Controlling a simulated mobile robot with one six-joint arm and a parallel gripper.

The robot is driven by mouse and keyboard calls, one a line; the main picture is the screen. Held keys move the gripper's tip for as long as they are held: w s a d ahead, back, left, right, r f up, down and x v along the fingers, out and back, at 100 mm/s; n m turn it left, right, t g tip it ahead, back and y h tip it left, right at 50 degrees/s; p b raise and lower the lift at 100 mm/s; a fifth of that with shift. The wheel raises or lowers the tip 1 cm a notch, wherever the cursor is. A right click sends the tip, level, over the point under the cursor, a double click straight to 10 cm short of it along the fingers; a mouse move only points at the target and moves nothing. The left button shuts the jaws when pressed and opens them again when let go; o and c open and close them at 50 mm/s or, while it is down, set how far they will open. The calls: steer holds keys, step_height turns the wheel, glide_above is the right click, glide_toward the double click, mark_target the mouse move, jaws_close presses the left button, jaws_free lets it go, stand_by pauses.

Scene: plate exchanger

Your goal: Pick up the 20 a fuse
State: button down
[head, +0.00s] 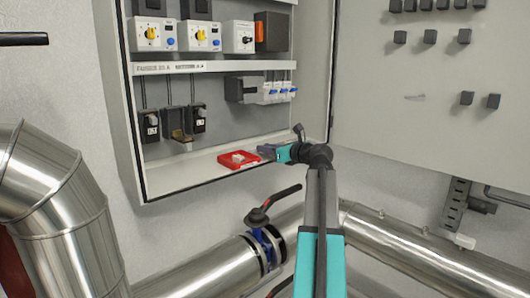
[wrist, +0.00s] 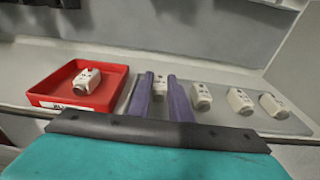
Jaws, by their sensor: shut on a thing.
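My gripper (wrist: 160,92) is shut on a white fuse (wrist: 159,86), which shows between its two purple fingers in the wrist view. The print on this fuse is too small to read, so I cannot tell its rating. I cannot tell whether it still touches the surface under it. Similar white fuses (wrist: 201,97) stand in a row to the right on a grey mat (wrist: 222,122). In the head view my gripper (head: 268,152) is low in the cabinet, right of the red tray; the held fuse is hidden there.
A red tray (wrist: 45,99) with one white fuse (wrist: 86,82) in it sits just left of my fingers. It also shows on the cabinet floor in the head view (head: 226,162). Black fuse holders (head: 150,126) hang above left. The open cabinet door (head: 430,100) is at right.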

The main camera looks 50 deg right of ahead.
steer(key=shift+r+b, duration=0.5)
steer(key=shift+r, duration=0.85)
steer(key=shift+s+a+r, duration=0.1)
steer(key=shift+s+a, duration=0.05)
steer(key=shift+s, duration=0.1)
steer(key=s+a+b, duration=0.1)
steer(key=s+a, duration=0.2)
steer(key=s, duration=0.4)
steer(key=s+a+r+b, duration=0.1)
steer(key=s+a+b, duration=0.1)
steer(key=s, duration=0.5)
steer(key=shift+a+r, duration=0.3)
steer(key=shift+a, duration=0.25)
